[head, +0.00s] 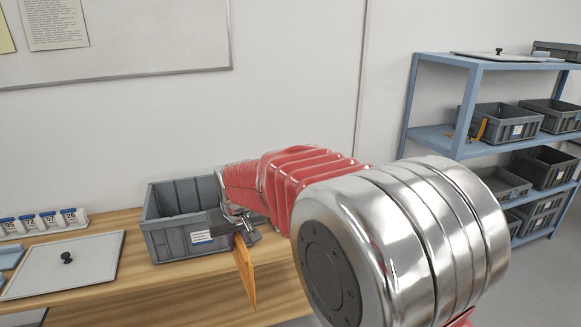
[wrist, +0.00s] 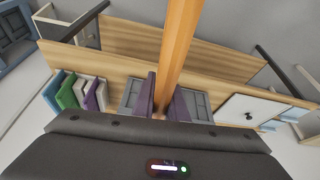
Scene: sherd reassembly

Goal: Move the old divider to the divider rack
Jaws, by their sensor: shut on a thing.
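My gripper (head: 243,233) is shut on the old divider (head: 245,272), a thin orange-brown panel that hangs down in front of the grey crate at the table's front edge. In the wrist view the divider (wrist: 182,45) runs up from between the two purple fingers of my gripper (wrist: 166,103). Several coloured upright panels (wrist: 70,92), blue, green, purple and pale, stand in a row at the left of the wrist view. I cannot tell whether this row is the divider rack. The head view does not show it; my arm hides part of the table.
The grey crate (head: 167,205) stands on the wooden table (head: 125,275). A pale lid with a black knob (head: 65,272) and a row of numbered labels (head: 42,222) lie to its left. A blue shelf (head: 432,137) with grey crates stands at right.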

